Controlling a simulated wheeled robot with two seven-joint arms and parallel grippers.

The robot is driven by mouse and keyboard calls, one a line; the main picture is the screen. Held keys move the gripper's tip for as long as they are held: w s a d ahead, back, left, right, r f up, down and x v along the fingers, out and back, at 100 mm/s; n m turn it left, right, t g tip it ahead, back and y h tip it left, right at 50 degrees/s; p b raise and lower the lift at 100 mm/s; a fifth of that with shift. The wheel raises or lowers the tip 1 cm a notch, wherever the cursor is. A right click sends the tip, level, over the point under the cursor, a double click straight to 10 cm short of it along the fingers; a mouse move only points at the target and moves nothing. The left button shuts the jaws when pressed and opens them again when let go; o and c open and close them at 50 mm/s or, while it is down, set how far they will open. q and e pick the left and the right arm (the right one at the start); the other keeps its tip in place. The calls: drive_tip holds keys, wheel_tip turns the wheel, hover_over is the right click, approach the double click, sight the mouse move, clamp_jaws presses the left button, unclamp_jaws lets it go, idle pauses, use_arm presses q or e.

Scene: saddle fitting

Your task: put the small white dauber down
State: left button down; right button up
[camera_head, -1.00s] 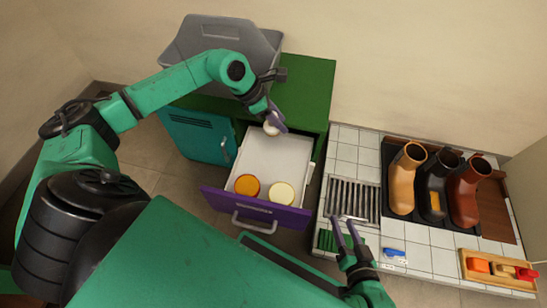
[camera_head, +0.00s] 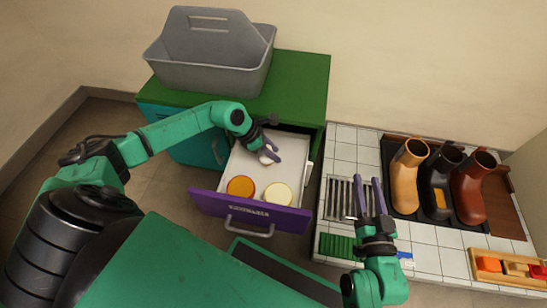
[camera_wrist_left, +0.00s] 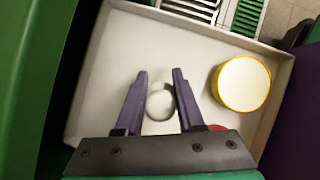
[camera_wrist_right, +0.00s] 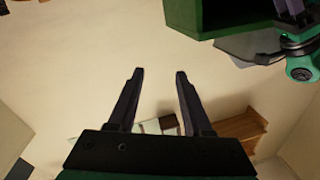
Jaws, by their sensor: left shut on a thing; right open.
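The small white dauber (camera_head: 267,157) is between the fingers of my left gripper (camera_head: 268,155), inside the open drawer (camera_head: 292,148). In the left wrist view the dauber (camera_wrist_left: 160,102) is a round pale shape between the two purple fingers (camera_wrist_left: 160,85), over the drawer's white floor. I cannot tell whether it touches the floor. My left gripper is shut on it. My right gripper (camera_head: 370,198) is open and empty above the tiled counter; its spread fingers also show in the right wrist view (camera_wrist_right: 157,85).
An orange-topped tin (camera_head: 240,187) and a cream-topped tin (camera_head: 278,194) stand at the drawer's front. A grey caddy (camera_head: 210,55) sits on the green cabinet (camera_head: 300,85). Three boots, the tan one (camera_head: 408,175) nearest, and a wooden tray (camera_head: 505,268) are on the counter.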

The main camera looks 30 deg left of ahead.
use_arm(q)
wheel_tip(320, 180, down, 3)
drive_tip(key=shift+r+b, duration=0.1)
drive_tip(key=shift+b, duration=0.45)
use_arm(e)
drive_tip(key=w+d+r+t+y, duration=0.1)
drive_tip(key=w+r+t, duration=0.2)
drive_tip(key=r, duration=0.9)
drive_tip(key=shift+w+r+n+t, duration=0.3)
drive_tip(key=shift+w+r+t, duration=0.1)
drive_tip(key=shift+t, duration=0.2)
drive_tip(key=shift+d+r, duration=0.1)
drive_tip(key=shift+r, duration=0.3)
use_arm(q)
drive_tip(key=c, duration=0.5)
unclamp_jaws()
use_arm(e)
drive_tip(key=shift+r+t, duration=0.3)
drive_tip(key=shift+r, duration=0.2)
